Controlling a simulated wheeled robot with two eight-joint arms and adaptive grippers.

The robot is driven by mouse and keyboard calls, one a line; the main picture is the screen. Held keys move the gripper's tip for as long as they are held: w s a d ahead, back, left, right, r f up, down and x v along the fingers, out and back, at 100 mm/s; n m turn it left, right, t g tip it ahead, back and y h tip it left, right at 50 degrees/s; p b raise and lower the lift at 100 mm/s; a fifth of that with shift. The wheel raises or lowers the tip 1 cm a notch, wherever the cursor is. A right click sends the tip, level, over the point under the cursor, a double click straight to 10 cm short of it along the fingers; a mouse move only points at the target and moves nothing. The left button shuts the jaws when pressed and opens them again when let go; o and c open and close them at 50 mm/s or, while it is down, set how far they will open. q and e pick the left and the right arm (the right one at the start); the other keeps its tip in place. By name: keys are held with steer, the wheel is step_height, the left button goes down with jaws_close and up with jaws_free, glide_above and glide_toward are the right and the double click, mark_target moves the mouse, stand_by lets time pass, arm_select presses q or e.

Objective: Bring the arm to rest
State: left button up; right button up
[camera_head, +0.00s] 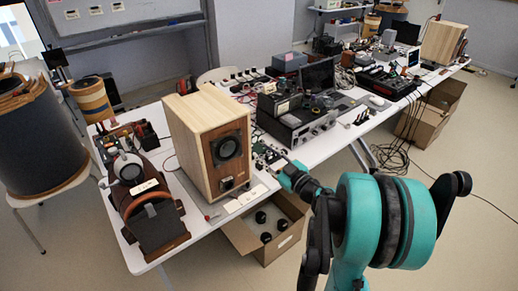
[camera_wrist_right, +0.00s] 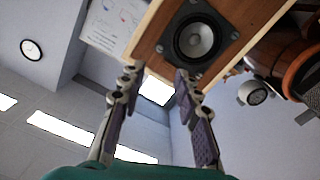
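My right arm, teal and black, enters the head view from the lower right. Its right gripper (camera_head: 268,156) points away over the table's near edge, just right of the wooden speaker (camera_head: 211,140). In the right wrist view the gripper (camera_wrist_right: 156,76) has its two fingers spread apart with nothing between them. The speaker (camera_wrist_right: 205,35), with its dark round cone, fills the top of that view beyond the fingertips; I cannot tell the exact gap. My left gripper is in neither view.
The long white table (camera_head: 198,220) carries a brown leather case (camera_head: 150,217), a laptop (camera_head: 318,76), electronics and cables. An open cardboard box (camera_head: 283,240) stands below the table's near edge. A dark drum (camera_head: 45,140) stands at left. Floor at lower right is clear.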

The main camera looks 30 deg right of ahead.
stand_by(0.5)
step_height(320, 180, up, 9)
steer(key=a+m+h, duration=0.1)
steer(key=m+h, duration=0.5)
steer(key=h, duration=0.1)
steer(key=s+a+f+g+y, duration=0.3)
steer(key=s+a+f+g, duration=0.2)
steer(key=s+a+f, duration=0.3)
steer(key=s+a+f+g+y, duration=0.2)
steer(key=s+a+f+g, duration=0.4)
steer(key=a, duration=0.6)
step_height(320, 180, down, 3)
steer(key=s, duration=0.2)
steer(key=shift+s+a+r+n+y, duration=0.2)
steer(key=shift+s+a+n+y, duration=0.1)
steer(key=shift+n+y, duration=0.1)
